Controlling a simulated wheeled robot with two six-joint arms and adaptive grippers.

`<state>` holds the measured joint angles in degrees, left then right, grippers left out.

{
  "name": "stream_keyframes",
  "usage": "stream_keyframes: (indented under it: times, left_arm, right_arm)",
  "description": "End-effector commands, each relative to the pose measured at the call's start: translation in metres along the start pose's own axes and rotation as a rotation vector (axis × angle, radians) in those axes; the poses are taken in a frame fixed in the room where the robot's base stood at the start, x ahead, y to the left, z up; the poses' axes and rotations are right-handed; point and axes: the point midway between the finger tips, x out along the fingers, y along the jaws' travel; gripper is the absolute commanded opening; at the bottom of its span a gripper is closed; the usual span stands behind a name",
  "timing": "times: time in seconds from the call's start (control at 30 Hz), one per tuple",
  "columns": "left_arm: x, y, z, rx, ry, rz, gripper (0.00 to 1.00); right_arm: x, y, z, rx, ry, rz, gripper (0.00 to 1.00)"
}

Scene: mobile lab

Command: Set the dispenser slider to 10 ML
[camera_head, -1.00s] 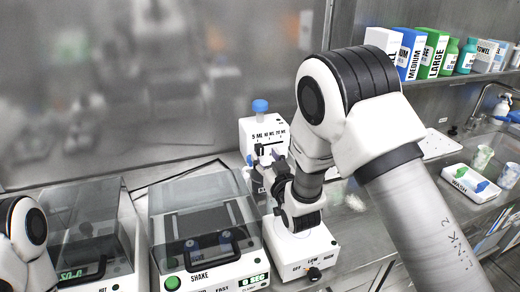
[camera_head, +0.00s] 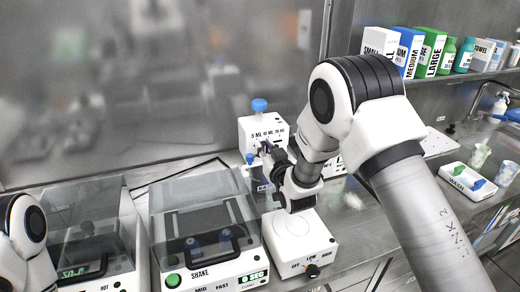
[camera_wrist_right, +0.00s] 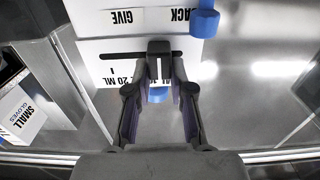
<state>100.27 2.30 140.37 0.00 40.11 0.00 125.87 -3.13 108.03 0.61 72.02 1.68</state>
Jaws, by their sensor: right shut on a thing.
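The dispenser (camera_head: 253,128) is a white box with a blue cap on top and 5, 10 and 20 ML marks on its front. In the right wrist view its face (camera_wrist_right: 90,60) shows upside down, with a dark horizontal slot. The slider (camera_wrist_right: 159,48) sits in this slot, to the right of the 20 ML mark, by a partly hidden label. My right gripper (camera_wrist_right: 159,66) is shut on the slider; in the head view the gripper (camera_head: 268,152) covers part of the dispenser's front. My left gripper is out of view; only part of my left arm shows.
A shaker (camera_head: 163,220) with a clear lid stands left of the dispenser, and another lidded device (camera_head: 122,240) is further left. A white plate unit with a dial (camera_head: 322,250) is in front. A wash tray (camera_head: 449,179) and boxes on a shelf are at right.

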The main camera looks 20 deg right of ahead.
Motion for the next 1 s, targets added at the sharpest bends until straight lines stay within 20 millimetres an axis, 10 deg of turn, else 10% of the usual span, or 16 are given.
stream_keyframes:
  times: [0.4, 0.43, 0.5, 1.0]
  left_arm:
    - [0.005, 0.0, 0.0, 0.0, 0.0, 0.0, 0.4]
    - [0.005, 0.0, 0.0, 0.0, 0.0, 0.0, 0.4]
    - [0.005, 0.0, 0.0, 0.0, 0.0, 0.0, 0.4]
    - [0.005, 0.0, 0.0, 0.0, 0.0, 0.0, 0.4]
  right_arm:
    - [0.0, 0.019, -0.001, 0.0, 0.003, 0.0, 0.0]
    - [0.0, 0.019, -0.001, -0.001, 0.003, 0.0, 0.32]
    - [0.0, 0.019, -0.001, -0.001, 0.003, 0.0, 0.48]
    - [-0.032, 0.019, 0.0, 0.0, 0.0, 0.0, 0.48]
